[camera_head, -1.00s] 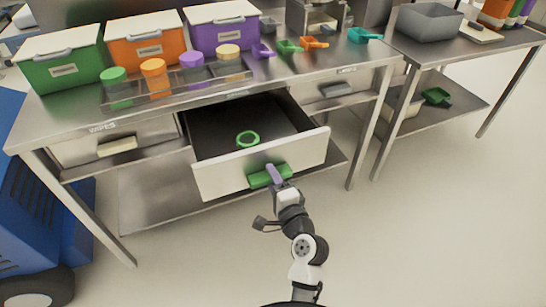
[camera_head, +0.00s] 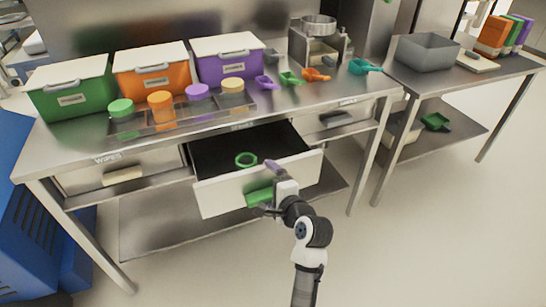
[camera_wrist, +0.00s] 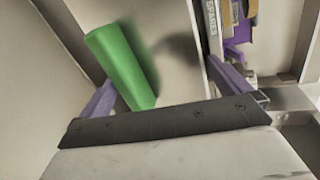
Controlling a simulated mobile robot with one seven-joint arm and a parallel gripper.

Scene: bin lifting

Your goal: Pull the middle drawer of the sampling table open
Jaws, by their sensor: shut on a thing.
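The middle drawer (camera_head: 230,195) of the sampling table (camera_head: 90,150) stands well open, with a dark inside and a white front. A green handle (camera_head: 257,198) is on its front; it also shows in the wrist view (camera_wrist: 122,66). My gripper (camera_head: 268,178) is at the front, right of the handle's middle, with one purple finger over the top rim. In the wrist view, my gripper (camera_wrist: 165,95) has its fingers wide apart, with the handle and front panel between them. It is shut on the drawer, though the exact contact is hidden. A green ring (camera_head: 246,159) lies inside the drawer.
Closed drawers flank it on the left (camera_head: 122,176) and right (camera_head: 335,117). Bins, jars and scoops stand on the tabletop. A blue machine (camera_head: 45,210) is at the left. A second table (camera_head: 460,80) stands at the right. The floor in front is clear.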

